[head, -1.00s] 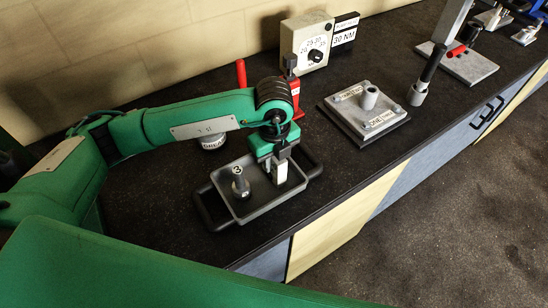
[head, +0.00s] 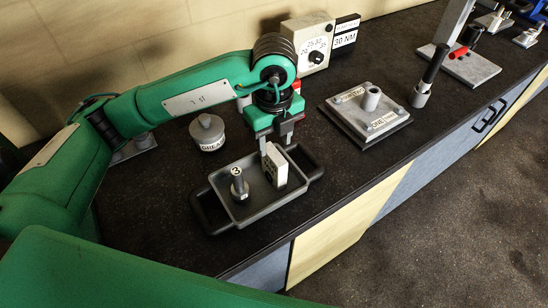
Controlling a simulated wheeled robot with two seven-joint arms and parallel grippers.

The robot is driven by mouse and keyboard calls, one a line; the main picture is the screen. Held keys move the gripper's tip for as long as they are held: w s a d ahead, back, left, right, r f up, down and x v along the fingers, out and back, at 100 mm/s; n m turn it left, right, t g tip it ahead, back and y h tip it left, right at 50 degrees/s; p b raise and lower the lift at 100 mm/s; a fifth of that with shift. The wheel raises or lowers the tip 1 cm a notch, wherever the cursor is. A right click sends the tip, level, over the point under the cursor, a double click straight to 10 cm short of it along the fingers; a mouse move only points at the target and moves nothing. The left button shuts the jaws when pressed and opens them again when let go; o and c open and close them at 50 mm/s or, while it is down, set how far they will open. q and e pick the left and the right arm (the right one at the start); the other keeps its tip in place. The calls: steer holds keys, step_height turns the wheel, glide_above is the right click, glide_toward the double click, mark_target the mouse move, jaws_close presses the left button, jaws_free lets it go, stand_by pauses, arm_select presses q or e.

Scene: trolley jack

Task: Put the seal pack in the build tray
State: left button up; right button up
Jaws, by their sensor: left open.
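The seal pack looks to be the small white box (head: 274,167) standing in the right part of the grey build tray (head: 238,219). Its label is too small to read. A grey bolt-like part marked 3 (head: 239,186) stands in the tray's left part. My left gripper (head: 276,146) points down just above and behind the white box, its two fingers spread apart with nothing held between them. The box looks apart from the far finger; contact with the near finger is hard to tell. My right gripper is out of view.
A grey lidded grease pot (head: 208,132) stands behind the tray. A square metal plate with a post (head: 367,113) lies to the right, beside a black-handled tool (head: 429,76). A dial box (head: 307,43) and 30 NM sign (head: 345,34) stand behind. The counter's front edge is close.

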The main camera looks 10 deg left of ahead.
arm_select(q)
steer(key=shift+r+b, duration=0.35)
steer(key=shift+r, duration=1.8)
